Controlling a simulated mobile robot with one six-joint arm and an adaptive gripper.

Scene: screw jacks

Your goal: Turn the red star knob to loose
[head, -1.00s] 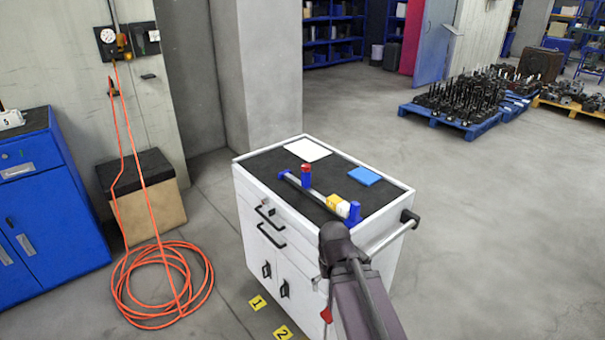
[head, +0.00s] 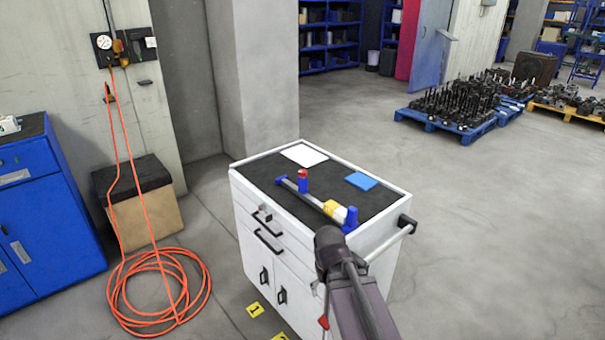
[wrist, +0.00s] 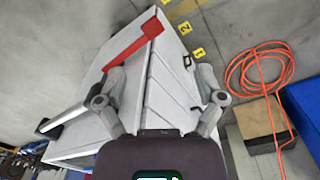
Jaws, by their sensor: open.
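A red knob-like cap (head: 303,173) tops a short blue post on the cart's black top in the head view; it is too small to tell a star shape. The post adjoins a grey bar (head: 312,197) with a blue foot (head: 351,219) and a yellow-white label at its near end. My gripper (wrist: 161,76) is open and empty in the wrist view, its fingers spread in front of the white cart side. The red cap is not clearly seen there. In the head view my arm reaches the cart's near corner, and I cannot make out the fingers.
The white cart (head: 262,220) has drawers and a side handle (head: 392,240). A white sheet (head: 304,156) and a blue pad (head: 361,181) lie on it. A red elongated part (wrist: 135,38) crosses the wrist view. An orange hose (head: 158,290) lies coiled left; open floor lies right.

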